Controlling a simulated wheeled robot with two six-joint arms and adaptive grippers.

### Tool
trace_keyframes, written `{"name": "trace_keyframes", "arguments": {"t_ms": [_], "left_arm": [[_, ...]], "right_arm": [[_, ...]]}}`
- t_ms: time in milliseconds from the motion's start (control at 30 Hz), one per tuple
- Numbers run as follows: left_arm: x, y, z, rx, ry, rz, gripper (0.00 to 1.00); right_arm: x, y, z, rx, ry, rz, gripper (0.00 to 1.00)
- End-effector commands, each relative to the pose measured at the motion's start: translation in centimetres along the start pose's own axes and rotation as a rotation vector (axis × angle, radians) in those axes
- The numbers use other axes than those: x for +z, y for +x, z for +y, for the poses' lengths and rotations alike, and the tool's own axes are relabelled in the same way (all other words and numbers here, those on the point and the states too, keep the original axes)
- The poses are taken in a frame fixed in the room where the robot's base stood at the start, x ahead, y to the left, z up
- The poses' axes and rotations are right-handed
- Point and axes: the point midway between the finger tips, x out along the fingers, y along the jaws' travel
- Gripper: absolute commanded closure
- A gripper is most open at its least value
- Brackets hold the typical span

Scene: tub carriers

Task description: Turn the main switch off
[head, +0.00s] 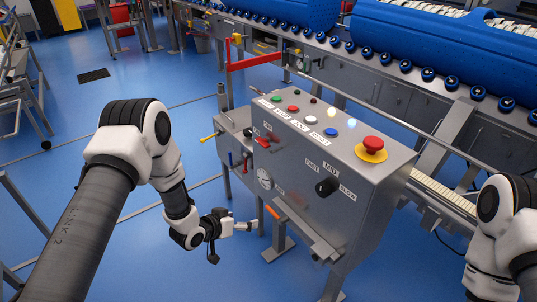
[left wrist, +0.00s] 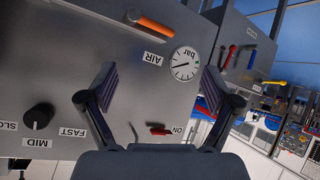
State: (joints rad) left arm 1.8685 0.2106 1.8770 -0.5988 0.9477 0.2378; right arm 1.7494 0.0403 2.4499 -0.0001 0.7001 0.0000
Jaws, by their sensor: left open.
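The main switch is a red lever (head: 262,142) on the left part of the grey control box's front. In the left wrist view, where the panel appears upside down, the red lever (left wrist: 158,130) lies beside an ON label, between the bases of my fingers and partly above my gripper body. My left gripper (head: 250,226) is below and in front of the panel in the head view. In the left wrist view my left gripper (left wrist: 158,80) is open and empty, its two fingers spread apart. My right arm shows at the right edge, but its gripper is out of view.
The control box (head: 340,205) also carries a round pressure gauge (head: 265,180), an orange AIR handle (head: 272,212), a black speed knob (head: 327,187) and a red emergency button (head: 373,144). A conveyor with blue tubs (head: 430,45) runs behind. Blue floor is open at left.

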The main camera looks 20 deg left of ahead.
Motion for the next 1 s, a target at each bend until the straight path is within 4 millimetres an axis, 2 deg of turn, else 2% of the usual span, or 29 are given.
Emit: {"name": "trace_keyframes", "arguments": {"t_ms": [33,100,200,267,367,700,1000], "left_arm": [[-3.9,3.6,-2.4,0.065,0.067,0.171,0.11],[-10.9,4.4,-3.8,0.167,0.175,0.361,0.11],[-17.1,3.4,-4.7,0.263,0.301,0.509,0.11],[-19.0,2.7,-4.8,0.293,0.345,0.548,0.11],[-20.5,2.8,-4.4,0.311,0.371,0.563,0.11],[-23.2,7.7,-2.0,0.311,0.37,0.56,0.11],[-23.7,8.3,-1.7,0.308,0.365,0.56,0.11]], "right_arm": [[0.0,4.6,0.0,0.0,0.0,-0.001,0.6],[0.0,6.9,0.1,0.0,0.0,-0.001,0.6],[0.0,8.5,0.1,0.0,0.0,-0.001,0.6],[0.0,8.8,0.1,0.0,0.0,-0.001,0.6],[0.0,8.6,0.1,0.0,0.0,0.0,0.6],[0.0,9.1,0.1,0.0,0.0,0.001,0.6],[0.0,9.2,0.1,0.0,0.0,0.0,0.6]]}}
